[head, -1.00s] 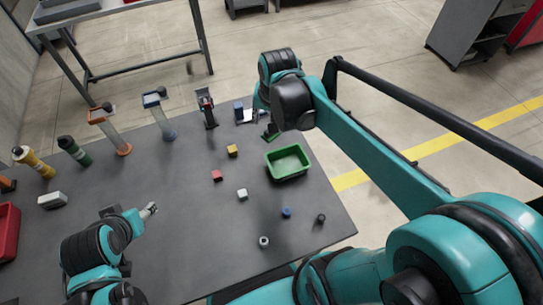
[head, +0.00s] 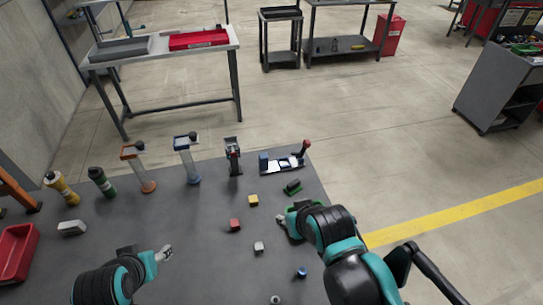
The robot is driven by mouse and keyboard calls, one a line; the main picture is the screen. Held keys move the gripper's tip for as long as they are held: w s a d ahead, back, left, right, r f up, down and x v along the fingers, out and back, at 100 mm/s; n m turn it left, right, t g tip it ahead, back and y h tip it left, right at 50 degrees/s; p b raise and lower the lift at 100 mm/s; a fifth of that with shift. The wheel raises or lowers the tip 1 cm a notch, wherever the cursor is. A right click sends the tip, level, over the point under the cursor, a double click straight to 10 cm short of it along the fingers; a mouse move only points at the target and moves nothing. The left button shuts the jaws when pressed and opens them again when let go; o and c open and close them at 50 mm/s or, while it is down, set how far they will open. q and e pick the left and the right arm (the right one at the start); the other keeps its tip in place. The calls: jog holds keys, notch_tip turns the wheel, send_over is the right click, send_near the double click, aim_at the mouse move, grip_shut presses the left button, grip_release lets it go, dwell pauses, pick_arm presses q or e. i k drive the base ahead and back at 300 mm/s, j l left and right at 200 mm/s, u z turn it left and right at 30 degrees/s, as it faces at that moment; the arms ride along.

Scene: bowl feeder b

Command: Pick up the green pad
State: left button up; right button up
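A small dark green item (head: 292,187), which looks like the green pad, lies on the grey table near its right edge, just in front of a blue and white fixture. My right gripper (head: 282,220) is nearer the viewer than this green item and apart from it, over or beside the green bin (head: 292,232). My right arm hides most of that bin. The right gripper's fingers are too small to read. My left gripper (head: 168,253) is above the table at the lower left, far from the green item. Nothing shows in it.
Yellow (head: 253,201), red (head: 235,225) and white (head: 258,248) blocks lie mid-table. The blue and white fixture (head: 284,164) stands behind the green item, with a row of upright devices to its left. A red bin (head: 14,252) is at far left.

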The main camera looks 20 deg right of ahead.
aim_at(294, 188)
jog(key=k+l+u, duration=0.15)
jog(key=u, duration=0.3)
jog(key=k+l+u, duration=0.2)
jog(key=l+u, duration=0.2)
